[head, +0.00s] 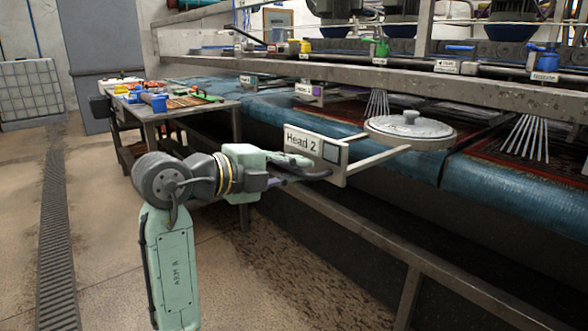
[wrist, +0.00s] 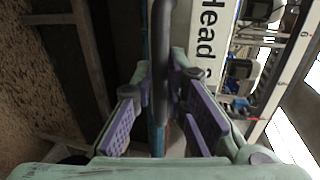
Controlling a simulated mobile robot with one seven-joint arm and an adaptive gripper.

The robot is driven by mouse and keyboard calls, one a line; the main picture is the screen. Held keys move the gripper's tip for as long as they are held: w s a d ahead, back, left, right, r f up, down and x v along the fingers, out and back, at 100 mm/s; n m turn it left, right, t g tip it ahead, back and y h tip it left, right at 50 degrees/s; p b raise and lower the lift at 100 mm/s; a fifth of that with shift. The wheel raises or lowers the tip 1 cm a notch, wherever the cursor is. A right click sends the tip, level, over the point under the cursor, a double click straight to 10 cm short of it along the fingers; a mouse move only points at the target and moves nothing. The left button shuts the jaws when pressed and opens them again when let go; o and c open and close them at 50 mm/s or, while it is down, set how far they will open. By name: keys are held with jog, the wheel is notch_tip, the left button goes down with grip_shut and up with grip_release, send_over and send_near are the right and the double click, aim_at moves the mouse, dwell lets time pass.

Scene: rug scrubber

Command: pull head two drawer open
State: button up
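The head two drawer has a white front panel (head: 317,152) labelled "Head 2". The panel stands out from the machine's blue edge, and a pale side rail (head: 378,159) runs back from it, so the drawer is at least partly out. Its dark handle (wrist: 161,50) runs up the wrist view beside the label (wrist: 208,40). My gripper (wrist: 160,105) is at the handle, with one purple-padded finger on each side of the bar. Small gaps seem to show between pads and bar, so the fingers look open around it. In the head view, my gripper (head: 300,174) is small and partly unclear.
A grey work table (head: 165,112) with tools stands behind my arm. A metal rail (head: 375,235) runs low along the machine. The floor (head: 105,200) on the left is clear.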

jog(key=o, duration=0.3)
jog(key=shift+o, duration=0.2)
jog(key=v, duration=1.2)
